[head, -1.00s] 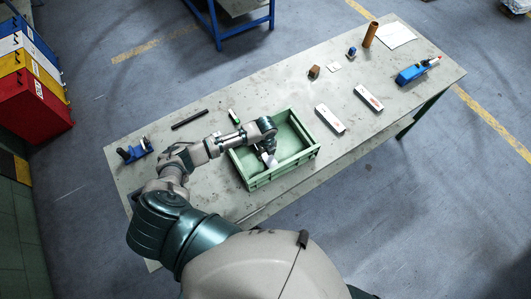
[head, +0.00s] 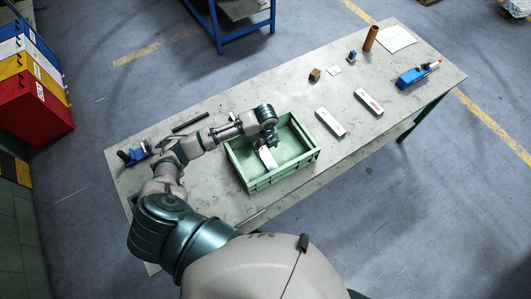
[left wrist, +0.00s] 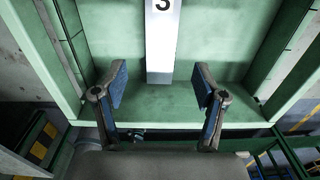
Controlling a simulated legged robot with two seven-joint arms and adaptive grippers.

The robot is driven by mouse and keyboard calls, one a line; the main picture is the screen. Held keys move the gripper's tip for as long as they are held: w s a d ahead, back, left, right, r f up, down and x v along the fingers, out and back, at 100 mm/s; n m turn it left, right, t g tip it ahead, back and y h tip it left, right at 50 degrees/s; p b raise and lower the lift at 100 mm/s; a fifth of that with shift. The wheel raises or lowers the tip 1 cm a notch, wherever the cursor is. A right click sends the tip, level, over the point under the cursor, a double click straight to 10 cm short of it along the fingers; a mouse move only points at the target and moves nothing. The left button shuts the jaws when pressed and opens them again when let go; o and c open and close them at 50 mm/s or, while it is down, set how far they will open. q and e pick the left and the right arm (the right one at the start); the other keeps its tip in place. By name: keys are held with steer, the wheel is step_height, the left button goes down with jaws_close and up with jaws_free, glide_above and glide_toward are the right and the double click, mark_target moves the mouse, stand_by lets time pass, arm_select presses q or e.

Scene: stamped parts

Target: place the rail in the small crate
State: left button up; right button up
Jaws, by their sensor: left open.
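The small green crate (head: 262,181) stands on the table under my left arm. A white rail (head: 267,158) is inside it. In the left wrist view the rail (left wrist: 162,45) carries a dark "3" label, and its near end is close to the crate wall; I cannot tell whether it lies flat or leans. My left gripper (head: 271,139) is open over the crate, near the rail. In the left wrist view its two fingers (left wrist: 160,86) are spread on either side of the rail's near end, with gaps between. My right gripper is not in view.
Two white labelled bars, one nearer (head: 330,122) and one farther (head: 368,101), lie right of the crate. Beyond are a brown block (head: 314,75), a brown cylinder (head: 370,38) and a blue tool (head: 411,76). A black bar (head: 190,122) lies behind my left arm.

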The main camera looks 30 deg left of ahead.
arm_select(q)
steer(key=r, duration=0.3)
steer(key=shift+a+r, duration=0.2)
steer(key=shift+r, duration=0.05)
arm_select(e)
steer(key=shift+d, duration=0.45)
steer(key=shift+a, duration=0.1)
arm_select(q)
steer(key=shift+d, duration=0.1)
